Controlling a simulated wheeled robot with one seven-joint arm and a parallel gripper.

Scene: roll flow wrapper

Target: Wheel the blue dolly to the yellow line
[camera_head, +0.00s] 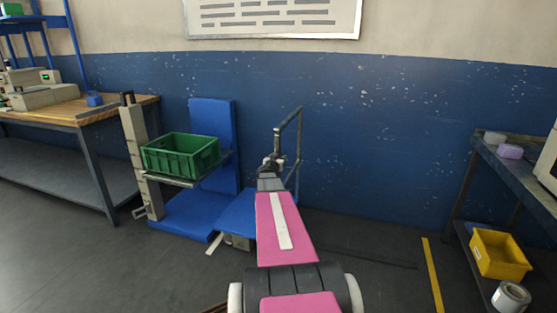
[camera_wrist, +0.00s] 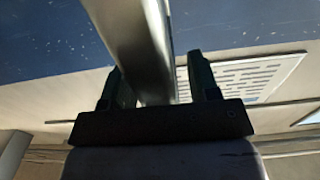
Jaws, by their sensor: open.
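The blue dolly (camera_head: 236,213) stands near the blue wall, with its low deck partly hidden behind my pink arm. Its grey upright handle frame (camera_head: 289,122) rises beyond my gripper. My gripper (camera_head: 272,162) is at the handle's left post in the head view. In the wrist view my gripper (camera_wrist: 161,88) is open, with a grey metal bar (camera_wrist: 147,45) passing between its two dark fingers. I cannot tell whether either finger touches the bar. The yellow line (camera_head: 432,276) is on the floor to the right, apart from the dolly.
Left of the dolly stands a blue lift (camera_head: 185,214) holding a green crate (camera_head: 181,155). A wooden-topped workbench (camera_head: 120,106) is further left. At right, a shelf unit (camera_head: 520,180) holds a yellow bin (camera_head: 499,254) and a can (camera_head: 511,297). Floor between dolly and line looks clear.

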